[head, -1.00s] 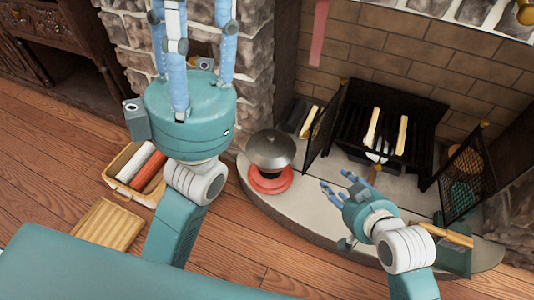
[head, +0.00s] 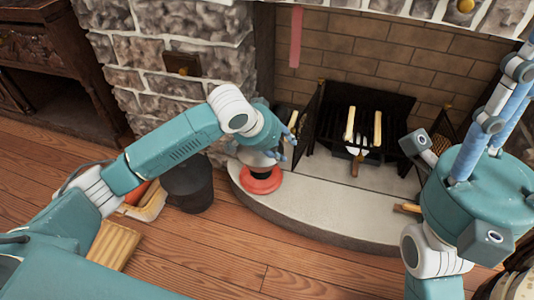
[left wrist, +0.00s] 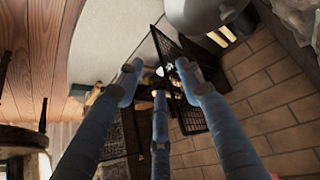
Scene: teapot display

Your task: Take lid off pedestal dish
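The pedestal dish has a round red base (head: 262,182) on the hearth, left of the fireplace opening. Its grey domed lid (head: 256,158) is on top, partly hidden by my left gripper (head: 289,143). That gripper is beside and above the lid, at its right. In the left wrist view its three blue fingers (left wrist: 157,72) are spread with nothing between them. A grey rounded surface, apparently the lid (left wrist: 196,14), shows at the top edge there, beyond the fingertips. My right gripper (head: 515,75) is raised at the right, away from the dish; its finger opening is unclear.
A dark bin (head: 188,184) stands on the floor left of the hearth. A stone wall (head: 150,75) rises behind the dish. A black fire screen (head: 312,118) and log grate (head: 362,120) are to the right.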

